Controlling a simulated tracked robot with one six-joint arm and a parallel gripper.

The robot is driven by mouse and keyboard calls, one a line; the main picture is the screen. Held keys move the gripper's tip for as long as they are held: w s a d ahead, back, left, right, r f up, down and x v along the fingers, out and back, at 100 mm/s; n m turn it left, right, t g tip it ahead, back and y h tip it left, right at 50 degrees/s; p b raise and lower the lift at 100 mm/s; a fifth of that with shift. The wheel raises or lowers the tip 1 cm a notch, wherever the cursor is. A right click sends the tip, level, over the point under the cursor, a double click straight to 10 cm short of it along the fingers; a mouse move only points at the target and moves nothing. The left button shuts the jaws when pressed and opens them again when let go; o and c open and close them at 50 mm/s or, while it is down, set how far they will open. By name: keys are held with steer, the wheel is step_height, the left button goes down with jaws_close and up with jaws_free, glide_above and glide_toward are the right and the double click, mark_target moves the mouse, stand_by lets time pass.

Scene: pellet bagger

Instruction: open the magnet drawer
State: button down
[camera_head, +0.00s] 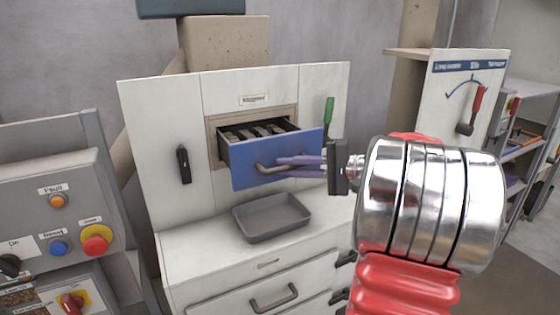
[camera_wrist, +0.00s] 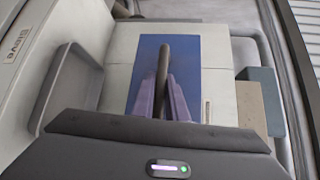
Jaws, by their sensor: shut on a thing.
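The magnet drawer (camera_head: 244,165) has a blue front and stands pulled partway out of its opening in the white cabinet. Dark bars show inside it. Its bar handle (camera_head: 263,169) is on the blue front. My gripper (camera_head: 268,166) reaches in from the right, its purple fingers shut on the handle. In the wrist view the fingers (camera_wrist: 164,100) lie on both sides of the handle (camera_wrist: 163,68), in front of the blue drawer front (camera_wrist: 187,62). The fingers hide part of the handle in the head view.
A grey tray (camera_head: 241,234) stands on the ledge below the drawer. A green-handled tool (camera_head: 328,112) and a black handle (camera_head: 183,164) are on the cabinet face. A control panel (camera_head: 55,195) is at the left, and a lever board (camera_head: 465,95) at the right.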

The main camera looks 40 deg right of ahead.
steer(key=shift+s+f, duration=0.15)
steer(key=shift+s, duration=0.55)
steer(key=c, duration=2.1)
jaws_free()
steer(key=o, duration=0.3)
steer(key=shift+a, duration=0.1)
steer(key=v, duration=1.3)
steer(key=shift+s+d, duration=0.25)
steer(key=shift+d, duration=0.05)
